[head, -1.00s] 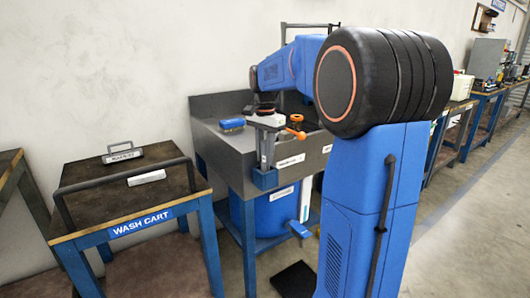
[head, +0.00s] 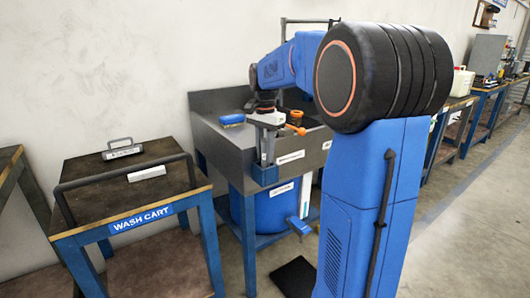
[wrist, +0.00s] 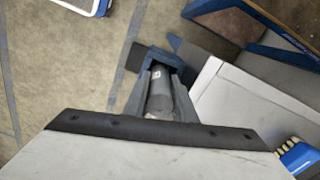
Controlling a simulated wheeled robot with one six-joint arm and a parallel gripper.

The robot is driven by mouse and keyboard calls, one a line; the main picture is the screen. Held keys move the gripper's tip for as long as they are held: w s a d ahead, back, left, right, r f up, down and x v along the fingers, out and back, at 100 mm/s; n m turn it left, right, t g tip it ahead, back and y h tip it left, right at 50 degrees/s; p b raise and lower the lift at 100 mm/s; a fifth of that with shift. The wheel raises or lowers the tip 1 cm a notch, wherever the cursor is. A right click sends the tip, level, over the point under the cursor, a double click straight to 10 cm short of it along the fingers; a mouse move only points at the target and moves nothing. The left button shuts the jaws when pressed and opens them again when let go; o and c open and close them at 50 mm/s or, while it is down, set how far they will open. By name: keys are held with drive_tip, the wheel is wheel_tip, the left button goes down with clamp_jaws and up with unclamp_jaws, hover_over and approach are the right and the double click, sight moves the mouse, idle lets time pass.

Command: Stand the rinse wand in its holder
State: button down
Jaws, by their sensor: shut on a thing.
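My gripper (head: 266,146) is at the front left corner of the sink, pointing down. In the wrist view its fingers (wrist: 160,98) are closed on a dark grey cylinder, the rinse wand (wrist: 159,87). A blue bracket, which looks like the holder (head: 265,175), is on the sink front directly below my gripper. It shows as a dark blue U shape around the wand's far end in the wrist view (wrist: 153,57). The wand looks roughly upright and lined up with the bracket. I cannot tell how deep it sits in it. My gripper hides most of the wand.
The grey sink (head: 222,138) holds a blue brush (head: 232,119) and an orange-topped item (head: 297,116). A blue drum (head: 273,207) stands beneath. A wash cart (head: 115,190) with a black handrail is at left. Open floor lies right of my arm.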

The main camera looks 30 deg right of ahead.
drive_tip(key=shift+f, duration=0.1)
drive_tip(key=c, duration=1.4)
unclamp_jaws()
wheel_tip(320, 180, up, 17)
drive_tip(key=shift+s+r, duration=0.1)
drive_tip(key=shift+r, duration=0.1)
drive_tip(key=s+a+f+n+t, duration=0.1)
drive_tip(key=s+a+f+n, duration=0.35)
drive_tip(key=s, duration=0.35)
drive_tip(key=s+a+f+n+t, duration=0.1)
drive_tip(key=s+a+f+n, duration=0.2)
drive_tip(key=s+a+f, duration=0.3)
drive_tip(key=s+a+f+n+t, duration=0.1)
drive_tip(key=s+f+n, duration=0.1)
drive_tip(key=s+f, duration=0.3)
drive_tip(key=s+a+f+n+t, duration=0.1)
drive_tip(key=s+a+f+n, duration=0.1)
drive_tip(key=s+f, duration=0.3)
drive_tip(key=s+a+f+n, duration=0.2)
drive_tip(key=s+f+n, duration=0.1)
drive_tip(key=s+f, duration=0.2)
drive_tip(key=shift+s+a+f+t, duration=0.1)
drive_tip(key=shift+s+f+t, duration=0.1)
drive_tip(key=shift+s+t, duration=0.25)
